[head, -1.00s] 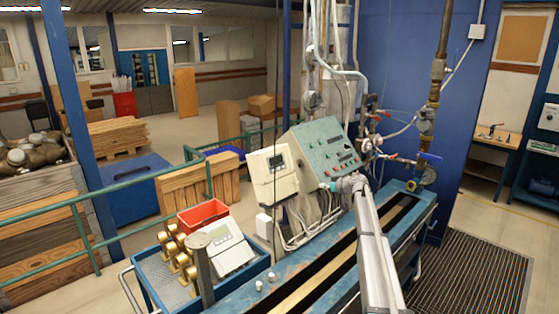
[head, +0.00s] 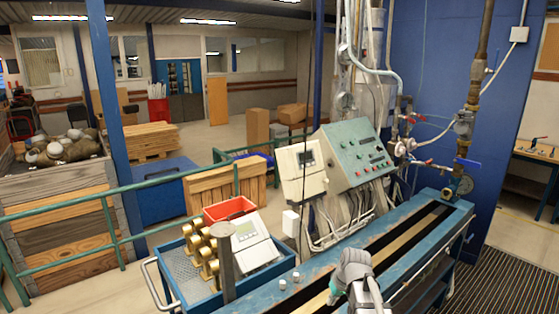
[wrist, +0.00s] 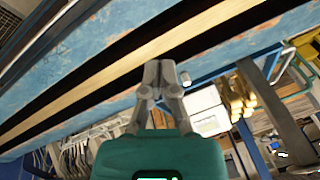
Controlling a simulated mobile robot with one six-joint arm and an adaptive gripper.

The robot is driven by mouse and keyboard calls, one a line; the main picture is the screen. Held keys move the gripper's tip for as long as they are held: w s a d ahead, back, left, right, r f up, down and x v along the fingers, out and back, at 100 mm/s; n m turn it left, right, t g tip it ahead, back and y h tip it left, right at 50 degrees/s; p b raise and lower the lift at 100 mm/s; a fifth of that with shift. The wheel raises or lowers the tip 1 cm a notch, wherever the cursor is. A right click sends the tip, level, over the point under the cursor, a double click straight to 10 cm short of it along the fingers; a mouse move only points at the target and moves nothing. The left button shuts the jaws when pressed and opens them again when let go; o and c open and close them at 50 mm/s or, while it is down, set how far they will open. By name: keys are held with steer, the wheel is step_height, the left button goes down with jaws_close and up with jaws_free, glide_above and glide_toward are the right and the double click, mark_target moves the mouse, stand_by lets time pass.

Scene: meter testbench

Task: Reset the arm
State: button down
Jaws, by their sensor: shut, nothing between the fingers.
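In the wrist view my gripper (wrist: 160,74) has its grey fingers together and empty, in front of its teal body. Behind the fingers lies the blue bench (wrist: 85,58), with dark slots and a pale strip. In the head view the grey end part of my arm (head: 352,272) is low over the front part of the same bench (head: 262,298). The fingers are not clear in the head view.
A blue trolley (head: 178,290) with brass fittings (head: 207,258) and a white meter unit (head: 252,243) stands left of the bench. Two small caps lie on the bench.

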steer(key=s+f+m+g+h+b, duration=0.1)
steer(key=s+f+m+h+b, duration=0.1)
steer(key=s, duration=1.1)
steer(key=shift+d+f+m+g+h, duration=0.3)
steer(key=shift+d+f+g+h, duration=0.15)
steer(key=shift+f, duration=0.3)
steer(key=shift+s, duration=0.1)
